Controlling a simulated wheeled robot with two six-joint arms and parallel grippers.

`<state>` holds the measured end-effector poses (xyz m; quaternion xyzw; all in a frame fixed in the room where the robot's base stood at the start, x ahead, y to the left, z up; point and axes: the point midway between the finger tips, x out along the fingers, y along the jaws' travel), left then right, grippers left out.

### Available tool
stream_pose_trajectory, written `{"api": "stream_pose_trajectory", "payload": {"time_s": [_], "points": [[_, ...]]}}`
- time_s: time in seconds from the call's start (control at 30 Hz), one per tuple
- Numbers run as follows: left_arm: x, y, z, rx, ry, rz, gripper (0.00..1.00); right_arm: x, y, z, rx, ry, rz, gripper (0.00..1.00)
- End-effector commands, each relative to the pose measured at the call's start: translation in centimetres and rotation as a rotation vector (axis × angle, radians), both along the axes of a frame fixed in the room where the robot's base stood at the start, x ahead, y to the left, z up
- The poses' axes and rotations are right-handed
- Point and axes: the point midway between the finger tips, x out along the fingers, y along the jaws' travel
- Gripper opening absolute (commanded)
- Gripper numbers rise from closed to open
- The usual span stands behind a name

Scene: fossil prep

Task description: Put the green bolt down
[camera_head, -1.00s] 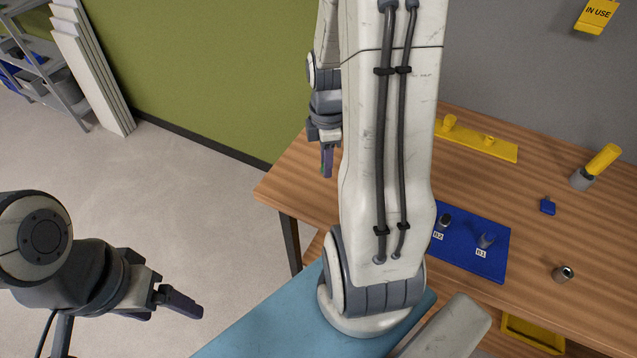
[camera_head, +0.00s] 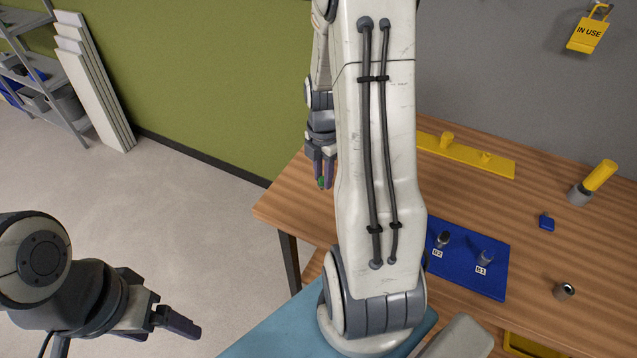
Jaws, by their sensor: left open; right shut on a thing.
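The green bolt (camera_head: 321,183) shows as a small green bit between the fingers of my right gripper (camera_head: 323,173). That gripper points down over the left end of the wooden table, and its fingers are shut on the bolt. Most of the bolt is hidden by the fingers. I cannot tell whether the bolt touches the table top. My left gripper (camera_head: 178,328) is open and empty, at the lower left over the floor, away from the table.
The wooden table (camera_head: 283,205) carries a blue mat (camera_head: 466,280) with pegs marked B2 and B1. A yellow strip (camera_head: 480,162), a yellow-handled tool (camera_head: 600,176), a blue tag (camera_head: 546,222) and a grey ring (camera_head: 564,291) lie further right. My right arm hides the table's middle.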

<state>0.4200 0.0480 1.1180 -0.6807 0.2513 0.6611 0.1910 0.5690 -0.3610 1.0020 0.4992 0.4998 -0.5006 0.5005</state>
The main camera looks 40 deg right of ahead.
Motion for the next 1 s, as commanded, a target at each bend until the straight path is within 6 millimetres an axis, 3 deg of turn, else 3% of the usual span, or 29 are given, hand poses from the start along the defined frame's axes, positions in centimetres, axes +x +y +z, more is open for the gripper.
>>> {"api": "stream_pose_trajectory", "payload": {"time_s": [0.17,0.47,0.87,0.9,0.97,1.0], "points": [[0.0,0.0,0.4,0.000,0.000,0.000,0.82,1.4,0.2,-0.9,0.000,0.000,0.000,0.00],[0.0,0.0,1.2,0.000,0.000,0.001,0.82,1.4,0.3,-4.6,0.001,0.002,-0.002,0.00],[0.0,0.0,0.8,0.000,0.000,0.001,0.82,1.4,0.2,-5.3,0.000,0.000,-0.002,0.00],[0.0,0.0,0.9,0.000,0.000,0.001,0.82,1.4,0.2,-5.3,0.000,0.000,-0.002,0.38],[0.0,0.0,0.9,0.000,0.000,0.000,0.82,1.4,0.2,-5.2,0.000,0.000,-0.002,0.60],[0.0,0.0,0.9,0.000,0.000,0.000,0.82,1.4,0.2,-5.2,0.000,0.000,-0.002,0.60]]}}
